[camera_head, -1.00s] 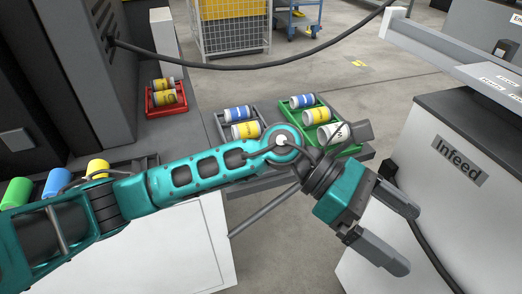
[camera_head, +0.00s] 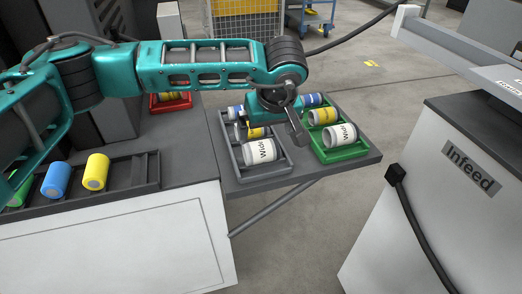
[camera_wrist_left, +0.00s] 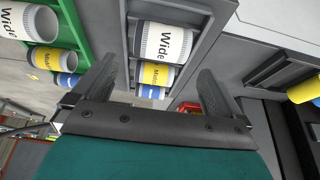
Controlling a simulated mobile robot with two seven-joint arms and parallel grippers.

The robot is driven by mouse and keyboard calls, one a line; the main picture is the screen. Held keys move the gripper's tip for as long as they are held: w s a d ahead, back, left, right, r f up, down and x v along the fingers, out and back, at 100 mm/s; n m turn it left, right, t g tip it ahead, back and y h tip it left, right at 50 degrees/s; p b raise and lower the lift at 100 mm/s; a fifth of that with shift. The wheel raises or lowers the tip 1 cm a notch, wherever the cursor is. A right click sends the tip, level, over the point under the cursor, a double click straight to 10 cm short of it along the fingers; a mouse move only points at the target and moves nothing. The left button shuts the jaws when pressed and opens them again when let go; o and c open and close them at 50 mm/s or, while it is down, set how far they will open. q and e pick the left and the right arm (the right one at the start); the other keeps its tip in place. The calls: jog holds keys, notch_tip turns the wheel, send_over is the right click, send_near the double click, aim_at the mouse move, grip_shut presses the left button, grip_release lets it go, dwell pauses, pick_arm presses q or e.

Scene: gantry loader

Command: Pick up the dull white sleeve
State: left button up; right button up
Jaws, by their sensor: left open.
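One white sleeve (camera_head: 260,151), lettered "Wide", lies in the front of the grey tray (camera_head: 236,160). Another white sleeve (camera_head: 339,137) lies in the front of the green tray (camera_head: 350,154). Which one is the dull one I cannot tell. My left gripper (camera_head: 273,126) is open and empty, above the grey tray just behind its white sleeve, hiding part of the yellow sleeve there. In the left wrist view, the grey tray's white sleeve (camera_wrist_left: 166,42) shows beyond and between the open fingers (camera_wrist_left: 158,82). My right gripper is not in view.
Yellow and blue sleeves lie behind the white ones in both trays. A dark rack (camera_head: 120,190) with yellow and blue sleeves is at left, a red tray (camera_head: 172,105) behind. The infeed machine (camera_head: 440,190) stands right, across a floor gap.

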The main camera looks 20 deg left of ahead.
aim_at(261, 143)
pick_arm(q)
jog(key=x, duration=0.3)
jog(key=shift+p+x, duration=0.3)
jog(key=shift+x, duration=2.4)
jog(key=shift+a+r, duration=0.1)
jog(key=shift+a, duration=0.05)
jog(key=c, duration=1)
jog(key=shift+w, duration=0.1)
jog(key=shift+c, duration=0.4)
jog(key=shift+r, duration=0.15)
